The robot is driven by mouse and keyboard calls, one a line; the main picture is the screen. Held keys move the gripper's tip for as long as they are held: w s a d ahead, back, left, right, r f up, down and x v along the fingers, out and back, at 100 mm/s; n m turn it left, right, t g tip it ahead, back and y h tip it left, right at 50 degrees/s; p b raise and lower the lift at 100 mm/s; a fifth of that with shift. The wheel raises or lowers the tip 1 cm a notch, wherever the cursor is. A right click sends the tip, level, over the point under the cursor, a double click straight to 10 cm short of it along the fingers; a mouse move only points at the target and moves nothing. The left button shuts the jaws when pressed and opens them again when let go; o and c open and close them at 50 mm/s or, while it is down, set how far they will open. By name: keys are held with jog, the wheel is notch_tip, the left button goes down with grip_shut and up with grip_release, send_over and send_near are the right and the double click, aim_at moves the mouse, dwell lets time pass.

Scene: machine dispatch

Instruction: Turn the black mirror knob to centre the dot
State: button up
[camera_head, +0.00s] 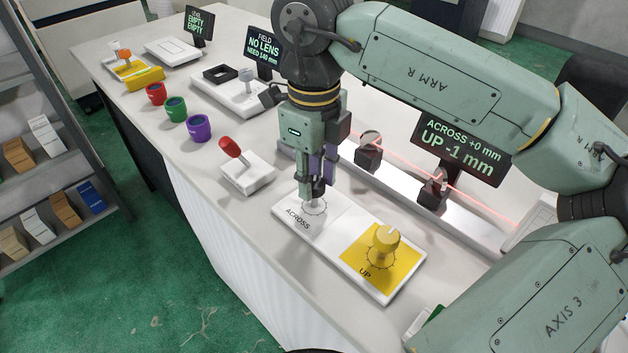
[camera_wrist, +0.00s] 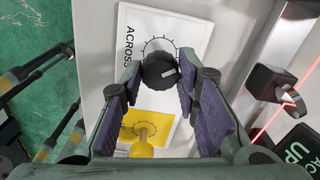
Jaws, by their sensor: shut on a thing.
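The black knob (camera_wrist: 160,70) sits on the white ACROSS half of a panel (camera_head: 342,224), with tick marks around it and a light pointer line on its top. My gripper (camera_head: 318,188) points down over that half and hides most of the knob in the head view. In the wrist view the purple-padded fingers (camera_wrist: 163,84) stand on both sides of the knob, shut on it. The yellow UP knob (camera_head: 383,247) stands beside it on a yellow square, untouched. The display (camera_head: 461,147) reads ACROSS +0 mm and UP -1 mm. The dot itself cannot be made out.
A red laser line crosses mounted optics (camera_head: 368,154) on a rail behind the panel. A red-handled lever (camera_head: 243,163) stands left of my gripper. Red, green and purple cups (camera_head: 197,128) stand farther left. A field display (camera_head: 262,51) reads NO LENS. A shelf (camera_head: 50,170) is at far left.

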aim_at(314, 182)
jog(key=shift+n, duration=0.4)
jog(key=o, duration=1.2)
jog(key=shift+c, duration=0.2)
notch_tip(314, 182, up, 12)
